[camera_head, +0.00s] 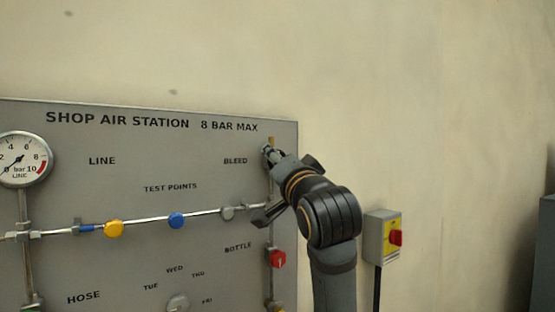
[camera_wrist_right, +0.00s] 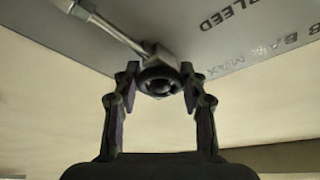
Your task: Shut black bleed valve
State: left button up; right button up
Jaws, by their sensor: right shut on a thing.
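The black bleed valve (camera_wrist_right: 158,82) shows in the right wrist view as a round dark knob end on a metal fitting, with a pipe running to the upper left. My right gripper (camera_wrist_right: 160,90) has one finger on each side of it and is shut on it. In the head view my right gripper (camera_head: 269,153) is at the panel's upper right, just right of the word BLEED. There the gripper and wrist mostly hide the valve, and I cannot tell its turn angle. My left gripper is not in view.
The grey panel (camera_head: 130,190) carries a pressure gauge (camera_head: 20,158), a yellow knob (camera_head: 113,229), a blue knob (camera_head: 177,220) and a red bottle knob (camera_head: 277,259). A yellow switch box with a red knob (camera_head: 396,238) is on the wall right of my arm.

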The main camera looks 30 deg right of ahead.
jog(key=shift+f+m, duration=0.15)
jog(key=shift+m, duration=0.15)
jog(key=o, duration=1.2)
jog(key=shift+c, duration=0.2)
jog(key=shift+s, duration=0.1)
jog(key=v, duration=0.7)
jog(key=shift+a, duration=0.2)
jog(key=shift+s, duration=0.1)
